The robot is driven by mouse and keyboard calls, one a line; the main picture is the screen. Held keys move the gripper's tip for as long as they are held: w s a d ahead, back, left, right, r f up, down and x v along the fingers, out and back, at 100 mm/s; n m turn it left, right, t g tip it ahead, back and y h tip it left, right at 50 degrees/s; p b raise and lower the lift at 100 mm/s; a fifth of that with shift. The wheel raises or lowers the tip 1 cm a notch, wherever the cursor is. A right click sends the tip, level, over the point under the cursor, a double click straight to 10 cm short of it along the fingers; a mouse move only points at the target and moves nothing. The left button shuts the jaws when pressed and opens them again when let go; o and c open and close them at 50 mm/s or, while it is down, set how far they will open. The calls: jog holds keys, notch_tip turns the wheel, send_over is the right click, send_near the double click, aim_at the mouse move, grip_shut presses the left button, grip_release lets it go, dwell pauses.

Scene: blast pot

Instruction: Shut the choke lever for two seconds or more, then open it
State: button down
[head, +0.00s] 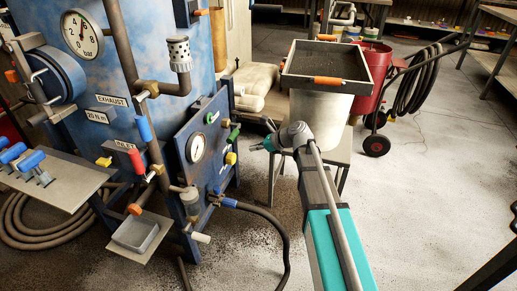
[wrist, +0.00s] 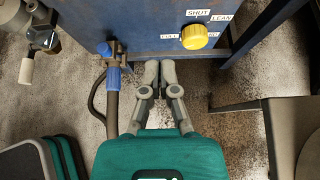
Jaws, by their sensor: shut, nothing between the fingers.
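No choke label is readable, so I cannot tell for sure which handle is the choke lever. A blue handle (head: 144,128) stands on the pipework left of the gauge panel, near a plate that seems to read INLET. A blue piece (head: 228,202) sits at the hose's start below the panel; it seems to be the blue part in the wrist view (wrist: 113,76). My gripper (wrist: 157,66) is shut and empty, its fingertips together in free air, below and left of a yellow knob (wrist: 194,36). In the head view, my gripper (head: 258,146) is right of the panel, apart from it.
The blue panel (head: 202,135) carries a gauge, a green lever (head: 234,134) and knobs. The yellow knob has SHUT, LEAN and FULL labels. A grey tray (head: 325,62) on a white bucket (head: 318,110) stands behind my arm. A dark hose (head: 272,222) curves over the floor.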

jog(key=w+a+p, duration=0.1)
jog(key=w+a, duration=0.1)
jog(key=a, duration=0.4)
jog(key=shift+w+r, duration=0.15)
jog(key=shift+r, duration=0.1)
dwell(0.5)
jog(key=shift+a, duration=0.1)
dwell(0.5)
